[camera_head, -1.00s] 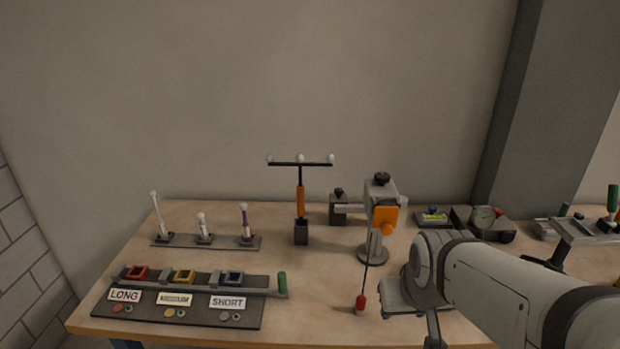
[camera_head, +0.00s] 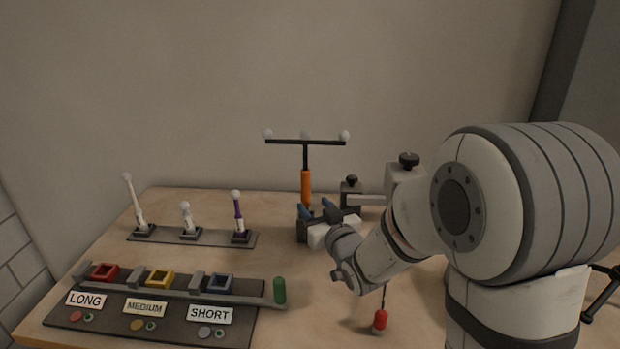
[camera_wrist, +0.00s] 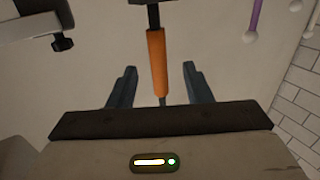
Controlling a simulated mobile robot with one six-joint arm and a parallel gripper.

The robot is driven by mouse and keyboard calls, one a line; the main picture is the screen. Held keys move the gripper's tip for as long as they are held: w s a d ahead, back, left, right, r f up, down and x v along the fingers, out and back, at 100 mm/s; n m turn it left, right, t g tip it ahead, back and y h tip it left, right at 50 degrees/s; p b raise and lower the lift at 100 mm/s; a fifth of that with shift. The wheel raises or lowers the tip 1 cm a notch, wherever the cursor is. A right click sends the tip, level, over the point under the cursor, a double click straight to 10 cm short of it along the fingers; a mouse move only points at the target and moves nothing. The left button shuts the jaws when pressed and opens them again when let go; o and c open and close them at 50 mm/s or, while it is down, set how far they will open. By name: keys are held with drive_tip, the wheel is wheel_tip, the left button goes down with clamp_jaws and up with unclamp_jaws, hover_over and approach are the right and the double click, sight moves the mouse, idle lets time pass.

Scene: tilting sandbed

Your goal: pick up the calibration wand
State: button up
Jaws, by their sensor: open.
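In the wrist view the wand's orange grip (camera_wrist: 157,62) runs between the two open fingers of my gripper (camera_wrist: 160,82), with a gap on each side. The lower shaft is partly hidden by my gripper in the head view.
A rack (camera_head: 160,238) with several white-balled pieces stands at the back left. A tray (camera_head: 65,316) labelled LONG, MEDIUM and SHORT lies at the front left. A clamp stand (camera_head: 407,172) is behind my arm.

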sight(306, 151)
drive_tip(key=x, duration=0.7)
drive_tip(key=shift+w+d, duration=0.1)
drive_tip(key=shift+d, duration=0.05)
drive_tip(key=shift+c, duration=0.4)
drive_tip(key=c, duration=0.9)
drive_tip(key=shift+o, duration=0.2)
drive_tip(key=shift+r, duration=0.1)
wheel_tip(306, 151, up, 11)
drive_tip(key=shift+r+p, duration=0.15)
drive_tip(key=shift+p, duration=0.95)
drive_tip(key=shift+r+p, duration=1.85)
drive_tip(key=shift+r, duration=2)
drive_tip(key=shift+f, duration=0.1)
